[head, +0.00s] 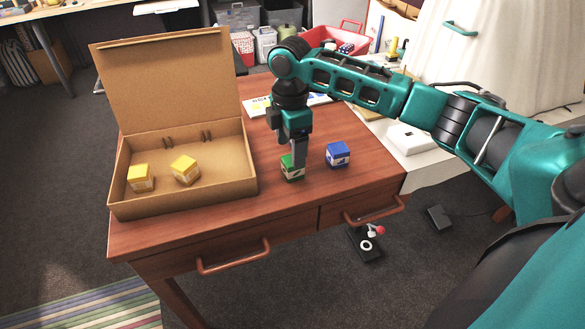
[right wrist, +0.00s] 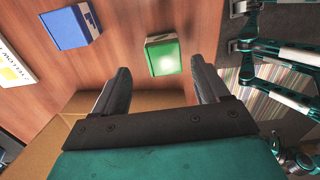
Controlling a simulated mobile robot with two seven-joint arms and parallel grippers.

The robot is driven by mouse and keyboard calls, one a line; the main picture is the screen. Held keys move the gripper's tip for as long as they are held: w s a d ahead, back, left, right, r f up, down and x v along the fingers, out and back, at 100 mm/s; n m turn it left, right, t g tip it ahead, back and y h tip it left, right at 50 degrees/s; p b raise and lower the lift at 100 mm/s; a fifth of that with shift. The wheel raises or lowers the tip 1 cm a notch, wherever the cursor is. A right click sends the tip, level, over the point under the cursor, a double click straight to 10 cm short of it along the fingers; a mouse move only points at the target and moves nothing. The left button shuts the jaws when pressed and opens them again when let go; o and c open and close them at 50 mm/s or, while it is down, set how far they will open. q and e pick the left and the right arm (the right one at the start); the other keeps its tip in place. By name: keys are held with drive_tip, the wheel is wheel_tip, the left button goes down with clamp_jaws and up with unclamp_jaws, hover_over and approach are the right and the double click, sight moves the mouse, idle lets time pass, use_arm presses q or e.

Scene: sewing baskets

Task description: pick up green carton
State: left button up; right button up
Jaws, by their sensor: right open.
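The green carton (head: 291,172) is a small box standing on the wooden table, partly hidden by my right gripper (head: 299,160) in the head view. In the right wrist view the green carton (right wrist: 163,56) lies just beyond the gap between the two fingertips (right wrist: 160,80). My right gripper points down over it. It is open, with nothing between its fingers. My left gripper does not show in the head view.
A blue carton (head: 338,154) stands right of the green one. An open cardboard box (head: 240,190) at left holds two yellow cartons (head: 141,178). A booklet (head: 258,106) lies farther back. The table's front edge (head: 270,226) is close.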

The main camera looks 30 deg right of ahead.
drive_tip(key=f, duration=0.1)
drive_tip(key=f+b, duration=0.1)
drive_tip(key=f, duration=0.3)
drive_tip(key=shift+s+a+f, duration=0.1)
drive_tip(key=shift+s, duration=0.2)
drive_tip(key=c, duration=1.1)
drive_tip(key=shift+o, duration=0.2)
